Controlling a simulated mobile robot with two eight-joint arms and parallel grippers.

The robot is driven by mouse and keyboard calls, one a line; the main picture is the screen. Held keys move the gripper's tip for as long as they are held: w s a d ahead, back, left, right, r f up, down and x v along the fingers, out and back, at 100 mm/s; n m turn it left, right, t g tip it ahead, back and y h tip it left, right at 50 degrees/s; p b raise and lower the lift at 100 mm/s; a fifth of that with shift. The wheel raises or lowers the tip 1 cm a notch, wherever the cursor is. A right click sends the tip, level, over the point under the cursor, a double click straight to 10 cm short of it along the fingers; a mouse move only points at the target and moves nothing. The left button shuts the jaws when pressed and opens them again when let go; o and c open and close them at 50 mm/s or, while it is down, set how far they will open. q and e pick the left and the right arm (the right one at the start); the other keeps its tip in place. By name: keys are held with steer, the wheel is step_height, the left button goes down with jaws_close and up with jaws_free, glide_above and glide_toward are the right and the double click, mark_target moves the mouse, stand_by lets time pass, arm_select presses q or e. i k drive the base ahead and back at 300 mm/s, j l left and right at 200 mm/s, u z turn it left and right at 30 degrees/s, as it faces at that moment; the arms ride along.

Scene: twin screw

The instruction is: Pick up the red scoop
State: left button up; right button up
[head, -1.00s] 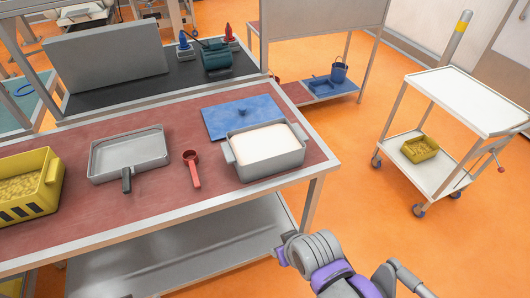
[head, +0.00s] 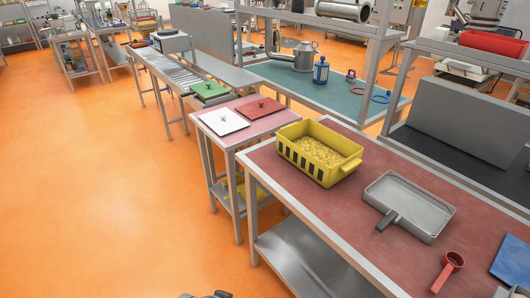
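The red scoop (head: 454,260) lies on the reddish top of the workbench (head: 353,215) at the lower right of the head view. Its round cup is toward the back, and its handle points toward the bench's front edge. The scoop lies between a grey tray with a dark handle and a blue panel, apart from both. Neither gripper can be made out, and nothing is touching the scoop.
The grey tray (head: 425,203) and a yellow crate of yellowish pieces (head: 345,167) stand left of the scoop. The blue panel (head: 513,262) is cut off at the right edge. A smaller table (head: 207,132) with white and red lids adjoins on the left. Orange floor lies open at left.

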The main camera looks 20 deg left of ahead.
mark_target(453, 262)
steer(key=u, duration=0.15)
steer(key=z, duration=1.3)
